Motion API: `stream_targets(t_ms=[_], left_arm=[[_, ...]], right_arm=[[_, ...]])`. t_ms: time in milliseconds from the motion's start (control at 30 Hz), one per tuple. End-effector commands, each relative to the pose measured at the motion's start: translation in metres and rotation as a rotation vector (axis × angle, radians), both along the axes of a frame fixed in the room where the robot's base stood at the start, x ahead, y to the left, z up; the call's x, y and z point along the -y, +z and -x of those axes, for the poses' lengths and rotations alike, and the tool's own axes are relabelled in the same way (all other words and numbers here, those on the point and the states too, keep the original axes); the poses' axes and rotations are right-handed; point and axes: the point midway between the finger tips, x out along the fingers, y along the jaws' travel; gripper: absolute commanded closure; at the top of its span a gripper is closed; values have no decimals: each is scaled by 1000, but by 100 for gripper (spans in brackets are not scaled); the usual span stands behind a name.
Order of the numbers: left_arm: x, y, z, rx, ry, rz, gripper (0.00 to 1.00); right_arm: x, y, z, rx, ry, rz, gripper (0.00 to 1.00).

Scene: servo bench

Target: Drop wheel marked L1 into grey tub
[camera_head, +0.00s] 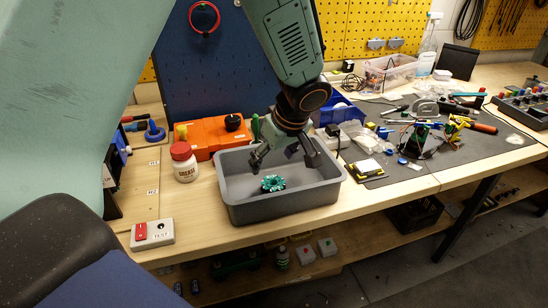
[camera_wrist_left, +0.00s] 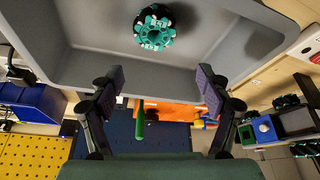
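The grey tub (camera_head: 285,207) stands on the wooden bench near its front edge. A green-and-black wheel (camera_head: 272,183) is inside it, seen over the tub floor; its marking is too small to read. My left gripper (camera_head: 285,158) is over the tub, its fingers spread with nothing between them. In the left wrist view, the gripper (camera_wrist_left: 162,80) is open, the wheel (camera_wrist_left: 154,28) is beyond the fingertips, apart from them, and the grey tub (camera_wrist_left: 85,70) surrounds it. My right gripper is not in view.
A white jar with a red lid (camera_head: 184,162) stands just left of the tub, with an orange case (camera_head: 207,136) behind. A switch box (camera_head: 152,234) sits at front left. A blue bin (camera_head: 340,112) and a tool-covered dark mat (camera_head: 395,172) lie right of the tub.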

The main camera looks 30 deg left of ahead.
Motion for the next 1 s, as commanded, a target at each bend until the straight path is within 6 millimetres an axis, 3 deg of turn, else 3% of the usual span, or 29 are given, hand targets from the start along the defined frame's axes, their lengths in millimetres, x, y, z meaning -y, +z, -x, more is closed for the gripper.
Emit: stream_targets(t_ms=[333,467,1000], left_arm=[[0,1,0,0,0,0,16],[3,9,1,2,-1,-1,16],[37,99,15,3,0,-1,16]], right_arm=[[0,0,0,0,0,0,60],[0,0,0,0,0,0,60],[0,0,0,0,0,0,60]])
